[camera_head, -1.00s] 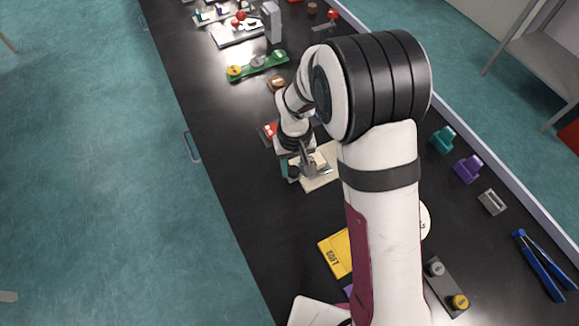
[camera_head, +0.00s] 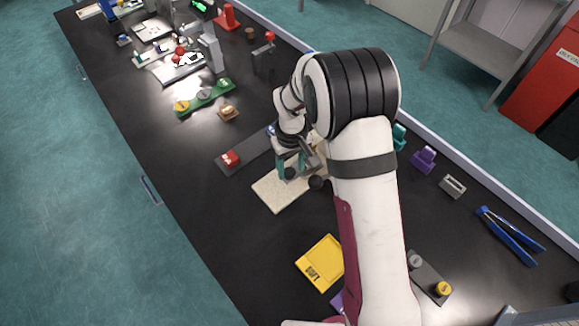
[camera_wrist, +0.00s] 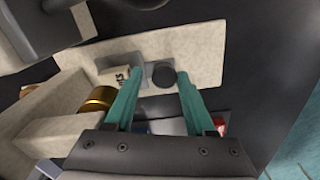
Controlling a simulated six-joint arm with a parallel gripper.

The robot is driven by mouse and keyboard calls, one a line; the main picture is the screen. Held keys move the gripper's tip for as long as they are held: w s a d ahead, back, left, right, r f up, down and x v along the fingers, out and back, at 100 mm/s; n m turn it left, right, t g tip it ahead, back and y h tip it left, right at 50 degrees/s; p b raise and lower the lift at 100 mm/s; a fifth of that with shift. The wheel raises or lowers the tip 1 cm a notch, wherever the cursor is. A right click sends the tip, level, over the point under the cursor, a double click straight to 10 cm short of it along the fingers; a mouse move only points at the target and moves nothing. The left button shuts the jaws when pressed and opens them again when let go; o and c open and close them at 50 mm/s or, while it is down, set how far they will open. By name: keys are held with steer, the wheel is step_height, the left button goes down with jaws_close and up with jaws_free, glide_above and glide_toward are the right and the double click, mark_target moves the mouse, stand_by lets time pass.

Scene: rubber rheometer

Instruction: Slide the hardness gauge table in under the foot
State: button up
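The hardness gauge's cream base plate (camera_head: 269,194) lies on the bench under my gripper (camera_head: 294,165). In the wrist view, the same plate (camera_wrist: 203,50) carries a small grey piece with a black round disc (camera_wrist: 163,75), perhaps the gauge table. My gripper's two teal fingers (camera_wrist: 160,85) stand apart, one on each side of the disc. I cannot tell whether they touch it. A lettered cream block (camera_wrist: 115,77) lies just left of the fingers. A brass cylinder (camera_wrist: 97,98) and cream stand parts are further left. The gauge's foot is not clearly identifiable.
A green rack (camera_head: 205,96) is further back. A yellow tray (camera_head: 321,262) lies in front, with purple (camera_head: 424,158) and grey (camera_head: 452,186) holders to the right. The bench's left front is clear.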

step_height(320, 180, up, 16)
stand_by(0.6)
steer(key=s+d+r+m, duration=0.5)
steer(key=s+d, duration=0.1)
steer(key=s, duration=0.5)
steer(key=s+d+f+m+y, duration=0.1)
steer(key=s+d+m, duration=0.1)
steer(key=s, duration=0.6)
steer(key=s+d+f+m, duration=0.1)
steer(key=s+m, duration=0.3)
steer(key=s, duration=0.4)
steer(key=shift+s+d+f+m+y, duration=0.3)
steer(key=shift+s+d+f+y, duration=0.05)
steer(key=shift+f+y, duration=0.05)
